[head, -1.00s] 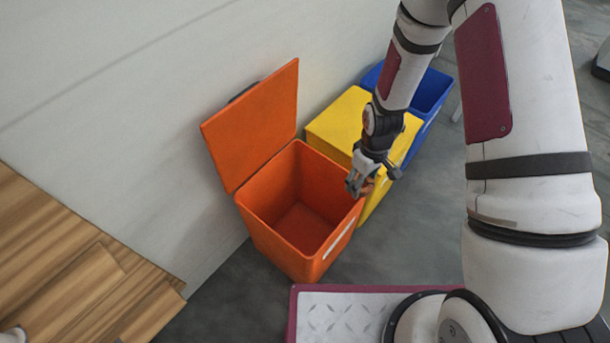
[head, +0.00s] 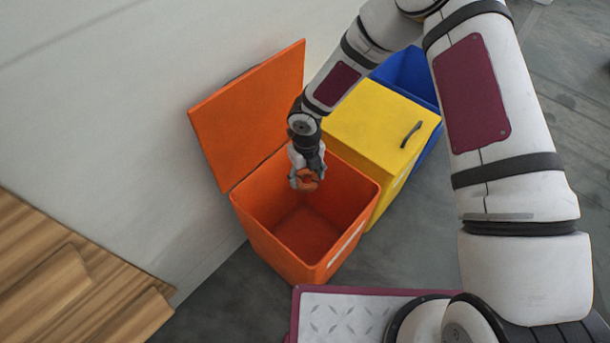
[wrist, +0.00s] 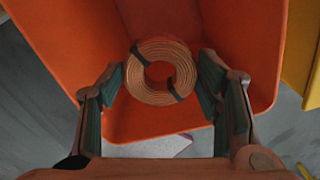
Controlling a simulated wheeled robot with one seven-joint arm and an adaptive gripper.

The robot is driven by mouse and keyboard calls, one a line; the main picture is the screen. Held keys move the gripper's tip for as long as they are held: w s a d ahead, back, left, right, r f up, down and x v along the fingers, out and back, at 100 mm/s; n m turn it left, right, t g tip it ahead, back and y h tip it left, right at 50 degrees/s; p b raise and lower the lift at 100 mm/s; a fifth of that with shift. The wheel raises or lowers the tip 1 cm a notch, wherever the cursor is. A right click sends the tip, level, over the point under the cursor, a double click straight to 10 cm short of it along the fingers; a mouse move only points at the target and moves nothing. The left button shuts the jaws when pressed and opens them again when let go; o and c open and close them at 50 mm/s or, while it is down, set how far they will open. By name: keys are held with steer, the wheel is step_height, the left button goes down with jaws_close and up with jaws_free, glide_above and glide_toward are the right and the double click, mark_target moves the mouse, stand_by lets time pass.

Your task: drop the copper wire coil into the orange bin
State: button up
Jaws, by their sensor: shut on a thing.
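The copper wire coil (wrist: 161,72) is a round ring with dark ties, held between the two fingers of my gripper (wrist: 163,85) in the wrist view. In the head view my gripper (head: 307,183) points down over the orange bin (head: 262,235), and the coil (head: 309,179) shows as a small copper patch at its tip. The bin stands open, its lid (head: 245,112) raised towards the wall. In the wrist view the orange bin (wrist: 75,45) lies around and behind the coil. The coil's exact height against the bin rim is hard to tell.
A closed yellow bin (head: 375,125) with a dark handle stands right of the orange bin, and a blue bin (head: 410,75) stands behind it. A pale wall (head: 110,90) runs along the left. Wooden boards (head: 60,275) lie at lower left.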

steer(key=shift+w+a+f+n, duration=0.1)
steer(key=shift+a+f+n, duration=0.1)
steer(key=shift+f+n, duration=0.1)
step_height(320, 180, down, 34)
steer(key=b, duration=1.9)
steer(key=shift+f, duration=0.25)
steer(key=o, duration=1.4)
steer(key=shift+o, duration=0.2)
steer(key=shift+r, duration=0.1)
step_height(320, 180, up, 12)
